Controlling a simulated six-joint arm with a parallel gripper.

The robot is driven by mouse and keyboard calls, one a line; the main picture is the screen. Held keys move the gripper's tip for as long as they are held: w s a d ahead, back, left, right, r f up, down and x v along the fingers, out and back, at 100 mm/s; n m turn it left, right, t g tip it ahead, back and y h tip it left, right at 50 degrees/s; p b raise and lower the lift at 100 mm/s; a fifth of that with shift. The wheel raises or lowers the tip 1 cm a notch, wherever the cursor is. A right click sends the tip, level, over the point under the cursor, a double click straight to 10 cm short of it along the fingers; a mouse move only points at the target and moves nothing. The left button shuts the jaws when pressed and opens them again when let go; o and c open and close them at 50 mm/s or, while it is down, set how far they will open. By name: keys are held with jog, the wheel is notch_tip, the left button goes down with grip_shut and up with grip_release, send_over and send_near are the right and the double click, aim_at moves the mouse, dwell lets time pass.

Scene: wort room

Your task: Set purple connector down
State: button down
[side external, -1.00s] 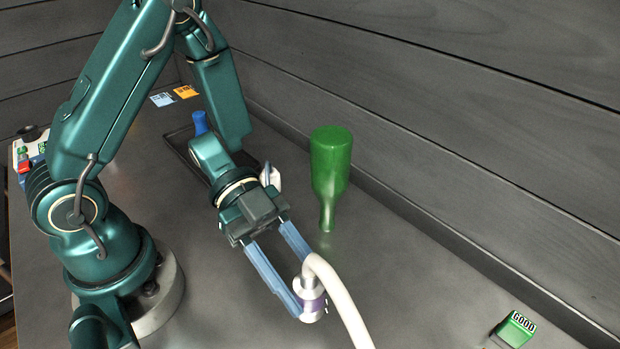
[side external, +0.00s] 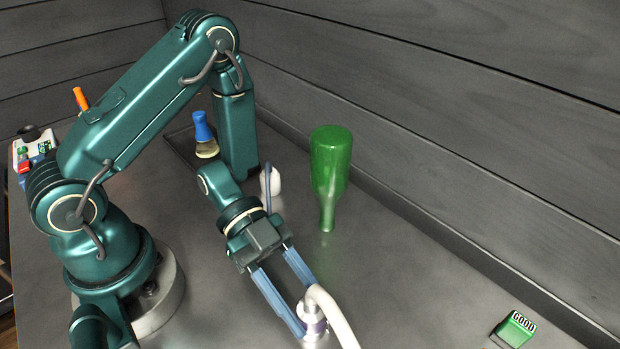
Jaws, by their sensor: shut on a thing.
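The purple connector (side external: 314,326) is a silvery cylinder with a purple band, near the bottom of the side external view. A thick white hose runs from its top and down out of the picture. My gripper (side external: 309,319) has its two long blue fingers shut on the connector, one on each side. The connector is low over the grey table; whether its underside touches the table I cannot tell.
A green bottle (side external: 330,178) stands neck down behind my gripper. A green block marked GOOD (side external: 514,328) is at the lower right. A blue-topped flask (side external: 204,136) stands on a dark tray (side external: 178,142) at the back. The table right of the bottle is clear.

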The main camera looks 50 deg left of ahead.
jog(key=shift+c, duration=2)
grip_release()
jog(key=shift+a+r, duration=0.15)
jog(key=shift+a, duration=0.05)
jog(key=v, duration=1.1)
jog(key=shift+a+r, duration=0.1)
jog(key=shift+a, duration=0.2)
